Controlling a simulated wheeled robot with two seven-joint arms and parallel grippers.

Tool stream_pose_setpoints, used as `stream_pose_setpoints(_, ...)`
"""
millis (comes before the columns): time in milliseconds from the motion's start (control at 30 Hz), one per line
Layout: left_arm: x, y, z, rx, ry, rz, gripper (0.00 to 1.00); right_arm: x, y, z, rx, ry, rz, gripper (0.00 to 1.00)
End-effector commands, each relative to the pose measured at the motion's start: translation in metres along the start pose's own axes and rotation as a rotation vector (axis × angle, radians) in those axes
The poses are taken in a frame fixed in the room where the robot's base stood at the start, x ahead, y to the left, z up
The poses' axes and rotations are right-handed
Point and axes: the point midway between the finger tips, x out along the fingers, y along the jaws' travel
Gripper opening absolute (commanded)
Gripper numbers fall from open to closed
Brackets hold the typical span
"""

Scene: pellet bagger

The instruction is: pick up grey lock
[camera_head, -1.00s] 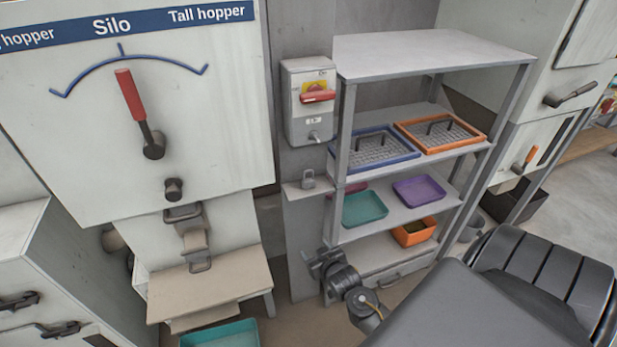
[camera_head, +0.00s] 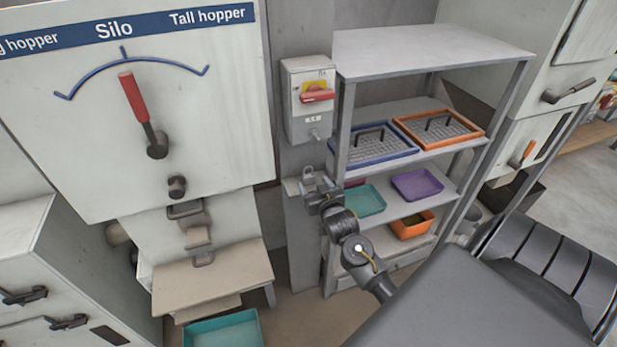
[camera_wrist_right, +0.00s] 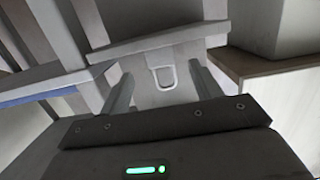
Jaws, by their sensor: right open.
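The grey lock shows in the right wrist view as a rounded grey loop (camera_wrist_right: 162,76) just below the edge of a small grey ledge (camera_wrist_right: 158,43). My right gripper (camera_head: 314,184) is at that ledge, below the red-handled switch box, and largely covers the lock in the head view. In the right wrist view the fingers of my right gripper (camera_wrist_right: 163,88) are apart, one on each side of the loop, with nothing held between them. I cannot tell how deep the lock sits between them. My left gripper is not in view.
The switch box (camera_head: 309,100) is just above my right gripper. A grey shelf rack (camera_head: 430,48) with trays stands close on the right. The silo panel (camera_head: 60,130) is on the left, and a teal bin (camera_head: 222,330) is on the floor.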

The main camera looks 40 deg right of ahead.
Motion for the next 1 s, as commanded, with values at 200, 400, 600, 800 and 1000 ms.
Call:
stream_pose_setpoints(200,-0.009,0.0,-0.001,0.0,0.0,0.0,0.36,0.012,-0.001,-0.004,-0.001,-0.001,-0.001,0.64)
stream_pose_setpoints(400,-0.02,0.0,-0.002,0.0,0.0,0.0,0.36,0.04,-0.002,-0.004,0.0,-0.001,-0.001,0.64)
stream_pose_setpoints(600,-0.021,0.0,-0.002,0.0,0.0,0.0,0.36,0.052,-0.002,-0.002,0.0,0.0,-0.002,0.64)
stream_pose_setpoints(800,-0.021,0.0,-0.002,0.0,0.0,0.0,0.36,0.052,-0.002,-0.001,0.0,0.0,-0.002,0.62)
stream_pose_setpoints(1000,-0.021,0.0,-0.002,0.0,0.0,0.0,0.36,0.052,-0.002,-0.001,0.0,-0.001,-0.001,0.36)
